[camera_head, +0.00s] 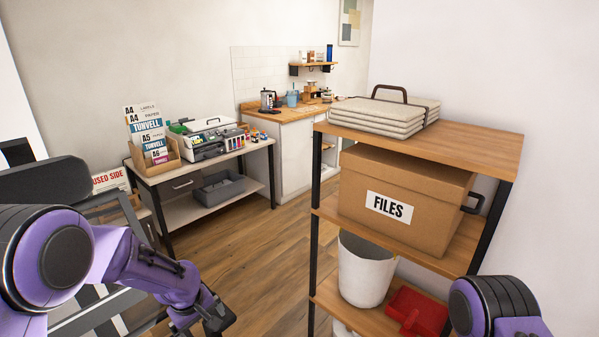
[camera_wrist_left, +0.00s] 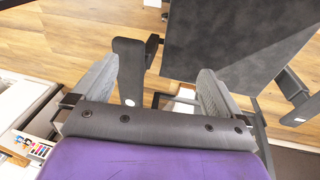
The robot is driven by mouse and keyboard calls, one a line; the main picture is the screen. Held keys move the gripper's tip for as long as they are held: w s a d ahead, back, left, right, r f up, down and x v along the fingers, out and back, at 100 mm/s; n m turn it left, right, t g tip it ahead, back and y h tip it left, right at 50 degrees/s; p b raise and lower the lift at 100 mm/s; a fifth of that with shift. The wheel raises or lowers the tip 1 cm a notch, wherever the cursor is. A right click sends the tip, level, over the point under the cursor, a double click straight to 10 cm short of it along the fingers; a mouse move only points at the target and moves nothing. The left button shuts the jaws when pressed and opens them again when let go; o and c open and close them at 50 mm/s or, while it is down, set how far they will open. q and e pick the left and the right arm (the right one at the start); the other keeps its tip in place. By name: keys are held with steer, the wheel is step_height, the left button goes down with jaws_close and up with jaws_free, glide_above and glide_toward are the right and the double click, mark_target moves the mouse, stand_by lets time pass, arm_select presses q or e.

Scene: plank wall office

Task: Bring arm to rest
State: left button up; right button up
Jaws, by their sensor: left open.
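My left arm comes in from the left in the head view, and its gripper (camera_head: 213,318) points down at the lower left, over the floor beside a dark chair. In the left wrist view my left gripper (camera_wrist_left: 158,88) has its two fingers spread wide apart with nothing held between them. A dark chair part and the wood floor show beyond the fingers. My right arm shows only as a purple and black link at the lower right of the head view; its gripper is out of the frame.
A shelf (camera_head: 468,140) holds a FILES box (camera_head: 405,190), folded bundles (camera_head: 385,115), a white bin (camera_head: 365,270) and a red item (camera_head: 415,312) at right. A printer table (camera_head: 205,160) and kitchen counter (camera_head: 290,115) stand behind. A dark chair (camera_head: 45,180) is at left. The middle floor is clear.

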arm_select(q)
steer(key=s+a+f+m+t+y, duration=0.2)
steer(key=s+f+t, duration=0.2)
steer(key=s+f, duration=0.45)
steer(key=s+a+f+g, duration=0.1)
steer(key=s+f, duration=0.1)
steer(key=s, duration=0.6)
steer(key=s+a+f+g+y, duration=0.1)
steer(key=s+f, duration=0.2)
steer(key=s, duration=0.5)
steer(key=s+a+f+g+b, duration=0.1)
steer(key=s+f, duration=0.1)
steer(key=s, duration=0.7)
steer(key=shift+a+f+y, duration=0.3)
steer(key=shift+s, duration=0.1)
